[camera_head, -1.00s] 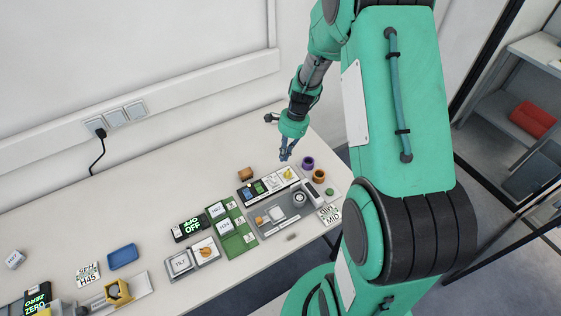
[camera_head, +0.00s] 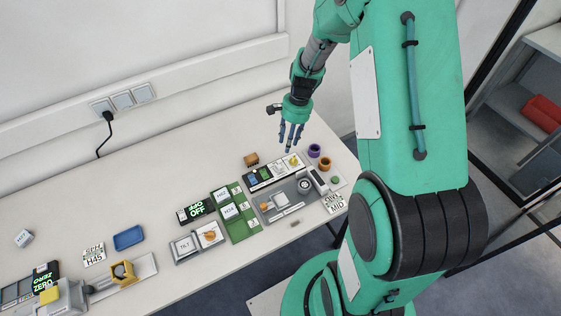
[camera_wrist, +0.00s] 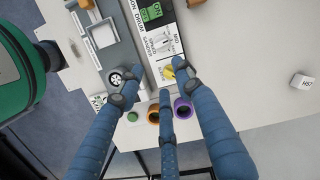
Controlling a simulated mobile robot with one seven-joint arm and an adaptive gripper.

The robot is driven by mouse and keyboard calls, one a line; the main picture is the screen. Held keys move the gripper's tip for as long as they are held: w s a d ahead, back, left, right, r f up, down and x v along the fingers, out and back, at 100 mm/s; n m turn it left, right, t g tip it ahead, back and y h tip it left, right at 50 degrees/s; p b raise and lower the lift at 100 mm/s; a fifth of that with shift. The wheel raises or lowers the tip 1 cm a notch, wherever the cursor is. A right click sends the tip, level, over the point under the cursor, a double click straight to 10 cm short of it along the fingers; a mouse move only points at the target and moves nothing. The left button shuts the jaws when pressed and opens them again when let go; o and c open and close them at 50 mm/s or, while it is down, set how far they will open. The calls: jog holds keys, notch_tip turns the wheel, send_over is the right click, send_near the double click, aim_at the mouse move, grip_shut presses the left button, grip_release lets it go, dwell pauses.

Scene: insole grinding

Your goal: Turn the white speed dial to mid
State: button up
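A white control panel (camera_head: 276,172) with a green ON field lies behind the grey machine. It carries a yellow pointer or knob (camera_head: 294,160), and it also shows in the wrist view beside my right fingertip (camera_wrist: 170,73). A small white dial-like part (camera_wrist: 161,41) sits on this panel near printed words including MID; its setting is too small to read. My three-fingered gripper (camera_head: 291,146) hangs above the panel's right end. In the wrist view its fingers (camera_wrist: 154,82) are spread and empty, with no clear contact. The fingertips partly cover the panel's end.
The grey machine (camera_head: 269,213) has a round silver-black knob (camera_head: 305,186). Purple (camera_head: 314,150) and orange (camera_head: 325,163) rings and a green button (camera_head: 335,180) stand to the right. A card reading MID (camera_head: 334,203) lies near the edge. The table behind the panel is mostly clear.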

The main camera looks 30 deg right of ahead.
aim_at(279, 167)
jog(key=a+n, duration=0.1)
jog(key=n, duration=0.4)
jog(key=a+r+n+h, duration=0.1)
jog(key=n, duration=0.4)
jog(key=a+n+h+b, duration=0.1)
jog(key=n, duration=0.3)
jog(key=shift+w+a+r+n, duration=0.2)
jog(key=shift+w+a+n, duration=0.1)
jog(key=shift+a+n, duration=0.1)
jog(key=shift+d+f, duration=0.1)
notch_tip(279, 167, down, 14)
jog(key=shift+r+b, duration=0.2)
jog(key=shift+b, duration=0.9)
grip_shut()
